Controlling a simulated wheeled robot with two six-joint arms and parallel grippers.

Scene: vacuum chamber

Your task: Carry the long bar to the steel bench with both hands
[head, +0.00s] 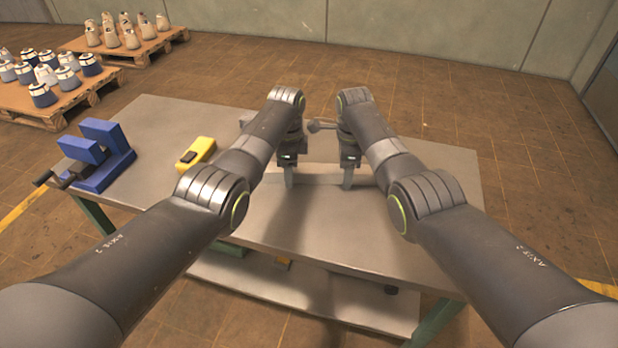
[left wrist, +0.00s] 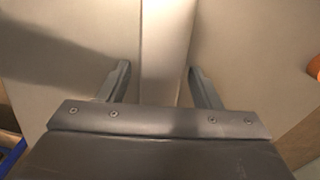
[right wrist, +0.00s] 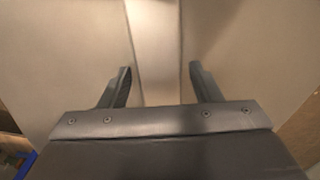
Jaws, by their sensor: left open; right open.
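The long bar (head: 320,179), pale and flat-sided, lies across the grey-topped bench (head: 330,240). My left gripper (head: 289,182) is open over the bar's left part, and my right gripper (head: 348,182) is open over it further right. In the left wrist view the bar (left wrist: 166,35) runs between the two spread fingers. In the right wrist view the bar (right wrist: 155,35) also runs between the spread fingers. Neither gripper visibly clasps it. My arms hide parts of the bar and its left end in the head view.
A blue vise (head: 100,155) stands at the bench's left end, with a yellow device (head: 197,151) beside it. A dark-headed tool (head: 318,126) lies behind the grippers. A lower shelf (head: 330,296) sits under the bench. Pallets with cone-like items (head: 60,105) stand at the back left.

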